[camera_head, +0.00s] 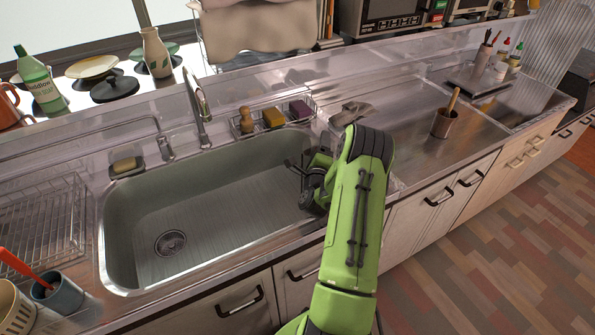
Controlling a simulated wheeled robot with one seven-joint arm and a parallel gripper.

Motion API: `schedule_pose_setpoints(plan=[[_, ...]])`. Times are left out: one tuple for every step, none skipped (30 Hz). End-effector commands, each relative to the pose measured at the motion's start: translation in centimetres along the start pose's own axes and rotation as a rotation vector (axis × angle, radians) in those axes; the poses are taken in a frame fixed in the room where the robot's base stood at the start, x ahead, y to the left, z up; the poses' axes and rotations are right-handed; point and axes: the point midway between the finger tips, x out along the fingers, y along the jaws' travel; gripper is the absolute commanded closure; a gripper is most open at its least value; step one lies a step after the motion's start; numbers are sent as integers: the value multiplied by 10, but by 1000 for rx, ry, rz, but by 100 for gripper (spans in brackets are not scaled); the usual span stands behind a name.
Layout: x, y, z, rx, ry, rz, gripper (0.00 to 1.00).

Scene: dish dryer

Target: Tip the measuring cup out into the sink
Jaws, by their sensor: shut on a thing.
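The sink (125,215) is a wide steel basin with a round drain at its lower left. My gripper (298,178) is at the right end of the sink, over the basin and beside its right wall. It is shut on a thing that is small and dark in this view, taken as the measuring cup. The cup's shape, tilt and contents cannot be made out, as my green arm and the dark gripper cover that spot. No liquid shows in the basin.
A rack with a brush and sponges (273,118) stands behind the sink, right of the faucet (198,105). A wire dish rack (40,230) is at the left. A brown cup (444,124) stands on the right counter. The basin's left and middle are clear.

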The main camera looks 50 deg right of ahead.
Motion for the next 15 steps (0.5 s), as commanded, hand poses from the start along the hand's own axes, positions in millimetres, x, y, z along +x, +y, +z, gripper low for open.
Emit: schedule_pose_setpoints(plan=[[0,0,1,-5,-2,-3,68],[0,0,1,-8,-2,-4,68],[0,0,1,-12,-3,-6,68],[-1,0,2,-14,-4,-7,68],[-1,0,2,-17,-4,-8,68],[-1,0,2,-21,-5,-10,68],[-1,0,3,-24,-6,-11,68],[-1,0,3,-27,-6,-12,68],[-1,0,4,-31,-7,-14,68],[-1,0,4,-34,-8,-15,68],[-2,0,4,-37,-8,-16,68],[-2,-1,5,-41,-9,-18,68],[-2,-1,5,-44,-10,-19,68],[-2,-1,5,-47,-10,-20,68],[-2,-1,6,-51,-11,-22,68]])
